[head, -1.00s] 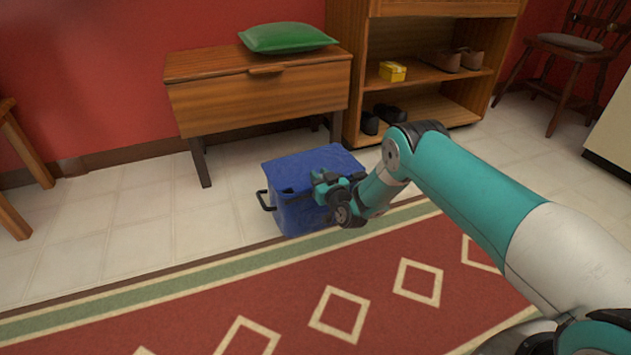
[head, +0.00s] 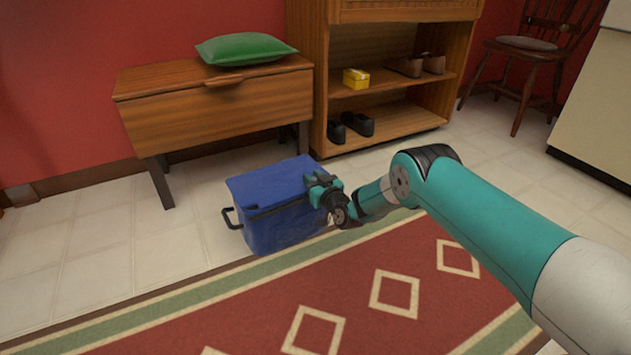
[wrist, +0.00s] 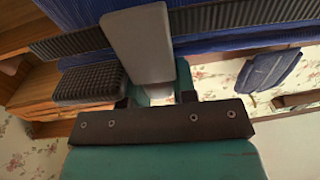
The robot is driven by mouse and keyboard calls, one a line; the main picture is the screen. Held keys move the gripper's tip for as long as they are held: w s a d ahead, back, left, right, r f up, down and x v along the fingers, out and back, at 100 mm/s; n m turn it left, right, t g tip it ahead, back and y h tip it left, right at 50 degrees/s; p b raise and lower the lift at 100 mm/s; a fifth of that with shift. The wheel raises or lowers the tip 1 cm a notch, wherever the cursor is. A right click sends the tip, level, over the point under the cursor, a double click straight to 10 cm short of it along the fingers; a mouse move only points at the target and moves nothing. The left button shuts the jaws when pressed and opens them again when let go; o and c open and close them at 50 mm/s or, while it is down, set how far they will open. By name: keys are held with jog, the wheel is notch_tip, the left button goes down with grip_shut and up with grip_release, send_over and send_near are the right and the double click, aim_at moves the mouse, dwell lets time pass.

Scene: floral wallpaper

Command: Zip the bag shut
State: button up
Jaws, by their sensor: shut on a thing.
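The blue bag (head: 275,195) stands upright on the floor, with a black handle on its left side. A dark zip strip (wrist: 72,42) runs across blue fabric in the wrist view. My gripper (head: 321,190) is at the right end of the bag's upper front edge. The wrist view shows a flat grey tab, which looks like the zip pull (wrist: 138,42), held at my gripper; the jaws are shut on it. My gripper hides the bag's front right corner, so I cannot tell how much of the zip is closed.
A wooden bench (head: 215,105) with a green cushion (head: 245,48) stands behind the bag. A shoe shelf (head: 400,112) is behind it to the right. A red patterned rug (head: 250,310) lies in front. Tiled floor is free to the left.

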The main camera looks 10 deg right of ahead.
jog(key=shift+w+r, duration=0.1)
jog(key=shift+r, duration=0.1)
jog(key=o, duration=0.8)
jog(key=shift+f, duration=0.1)
jog(key=shift+o, duration=0.2)
jog(key=p+v, duration=1.5)
jog(key=v, duration=0.2)
jog(key=shift+s, duration=0.3)
